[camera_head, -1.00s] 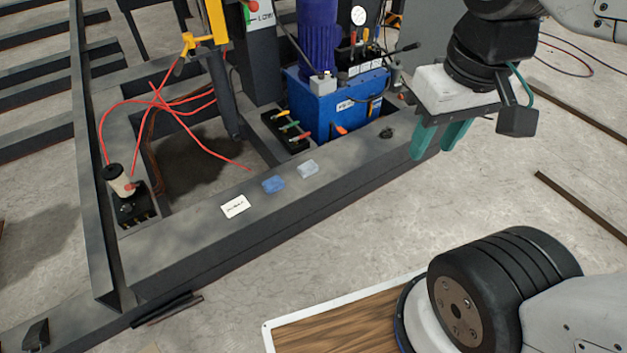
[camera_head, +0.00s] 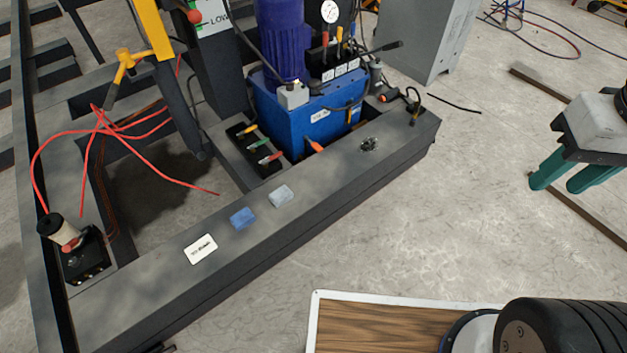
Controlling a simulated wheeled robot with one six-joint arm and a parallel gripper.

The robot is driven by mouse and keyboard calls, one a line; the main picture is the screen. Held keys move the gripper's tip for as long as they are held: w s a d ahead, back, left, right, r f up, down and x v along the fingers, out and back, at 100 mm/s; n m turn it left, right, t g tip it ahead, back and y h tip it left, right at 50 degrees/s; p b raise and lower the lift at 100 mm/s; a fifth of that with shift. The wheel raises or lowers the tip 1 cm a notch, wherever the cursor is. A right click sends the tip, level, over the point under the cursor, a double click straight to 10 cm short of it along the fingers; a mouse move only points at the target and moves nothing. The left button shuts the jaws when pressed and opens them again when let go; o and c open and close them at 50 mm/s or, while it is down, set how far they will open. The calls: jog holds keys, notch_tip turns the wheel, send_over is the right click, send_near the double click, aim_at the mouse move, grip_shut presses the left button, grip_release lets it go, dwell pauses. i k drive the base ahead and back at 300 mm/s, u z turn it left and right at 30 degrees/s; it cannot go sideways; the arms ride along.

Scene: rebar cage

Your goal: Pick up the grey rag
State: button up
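The grey rag (camera_head: 281,196) lies flat on the top face of the dark steel beam (camera_head: 330,182). A blue rag (camera_head: 243,217) lies just left of it, apart from it. My gripper (camera_head: 560,184) hangs at the right edge of the view, over the floor and well to the right of the rag. Its two green fingers are apart with nothing visible between them. Part of the gripper body is cut off by the frame edge.
A white card (camera_head: 201,249) lies left of the blue rag. A blue hydraulic unit (camera_head: 305,118) and a box with coloured levers (camera_head: 256,150) stand behind the rags. Red cables (camera_head: 140,150) and a cup (camera_head: 60,230) are at left.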

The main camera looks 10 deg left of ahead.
aim_at(281, 195)
jog(key=z, duration=0.25)
jog(key=i, duration=0.75)
jog(key=u, duration=0.65)
jog(key=i, duration=0.55)
jog(key=u, duration=0.55)
